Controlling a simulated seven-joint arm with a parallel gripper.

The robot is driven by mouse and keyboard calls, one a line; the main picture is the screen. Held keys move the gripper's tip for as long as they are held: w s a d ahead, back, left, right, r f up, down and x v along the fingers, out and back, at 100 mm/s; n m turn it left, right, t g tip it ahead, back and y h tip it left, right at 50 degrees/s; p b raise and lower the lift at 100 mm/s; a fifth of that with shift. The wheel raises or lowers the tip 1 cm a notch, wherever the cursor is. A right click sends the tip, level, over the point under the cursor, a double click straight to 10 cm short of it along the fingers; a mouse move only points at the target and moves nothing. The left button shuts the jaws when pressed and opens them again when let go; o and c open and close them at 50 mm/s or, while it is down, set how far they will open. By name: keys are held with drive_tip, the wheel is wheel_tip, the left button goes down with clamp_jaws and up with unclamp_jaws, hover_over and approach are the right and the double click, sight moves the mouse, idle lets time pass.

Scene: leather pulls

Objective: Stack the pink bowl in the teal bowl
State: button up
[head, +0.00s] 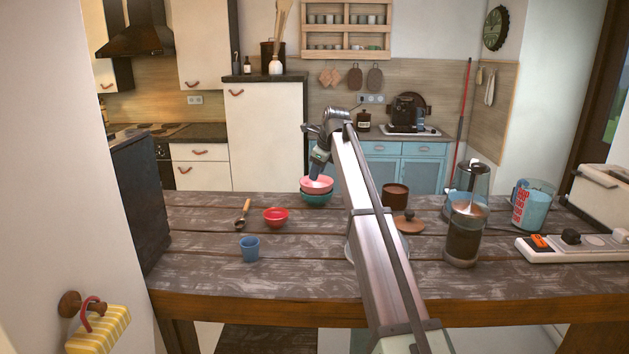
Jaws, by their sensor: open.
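The pink bowl (316,184) sits upright in the teal bowl (317,199) at the far middle of the wooden table. Only the teal bowl's lower wall shows below the pink one. My gripper (315,177) points down at the pink bowl, with its end at or just over the bowl's inside. Its fingers are small and partly hidden, and I cannot tell whether they touch the bowl. It is open.
A red bowl (276,217), a wooden spoon (243,213) and a blue cup (249,249) stand to the left. The table's front left is clear.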

drive_tip(key=shift+v, duration=2.25)
